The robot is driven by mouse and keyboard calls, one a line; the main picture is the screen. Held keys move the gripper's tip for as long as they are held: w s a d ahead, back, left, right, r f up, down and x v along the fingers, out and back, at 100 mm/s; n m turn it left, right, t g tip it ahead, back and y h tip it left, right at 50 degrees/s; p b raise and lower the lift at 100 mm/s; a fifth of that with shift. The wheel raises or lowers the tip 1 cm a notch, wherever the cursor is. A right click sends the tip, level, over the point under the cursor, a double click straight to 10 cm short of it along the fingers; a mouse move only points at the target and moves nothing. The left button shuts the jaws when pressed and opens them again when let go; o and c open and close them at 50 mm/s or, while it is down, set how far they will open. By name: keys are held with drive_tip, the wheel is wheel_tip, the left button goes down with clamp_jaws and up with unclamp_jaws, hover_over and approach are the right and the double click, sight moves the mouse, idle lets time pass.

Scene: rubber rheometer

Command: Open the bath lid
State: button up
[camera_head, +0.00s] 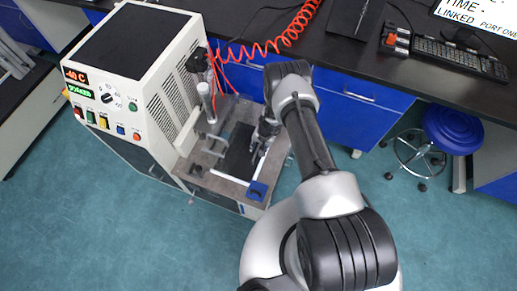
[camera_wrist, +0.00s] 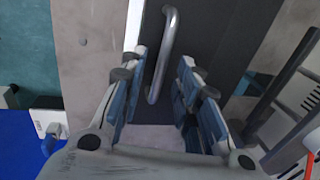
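The bath lid (camera_head: 239,151) is a dark panel lying flat on the top of the machine's low front section, and it looks shut. It fills the upper middle of the wrist view as a dark grey surface (camera_wrist: 222,38). A bent metal bar handle (camera_wrist: 166,50) stands on the lid. My gripper (camera_wrist: 164,60) is open, with its blue-grey fingers apart on either side of the handle in the picture. I see no finger touching the bar, and its depth between them is unclear. In the head view my gripper (camera_head: 264,132) is small and partly hidden by my arm above the lid.
The white machine cabinet (camera_head: 140,60) with displays and buttons stands to the left. A post with a cylinder (camera_head: 206,100) rises beside the lid. Red coiled hose (camera_head: 290,35) runs behind. The dark bench (camera_head: 345,60) and blue stool (camera_head: 453,130) are at the right.

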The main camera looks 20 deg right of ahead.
drive_tip(key=shift+f, duration=0.15)
clamp_jaws()
idle(0.4)
idle(0.4)
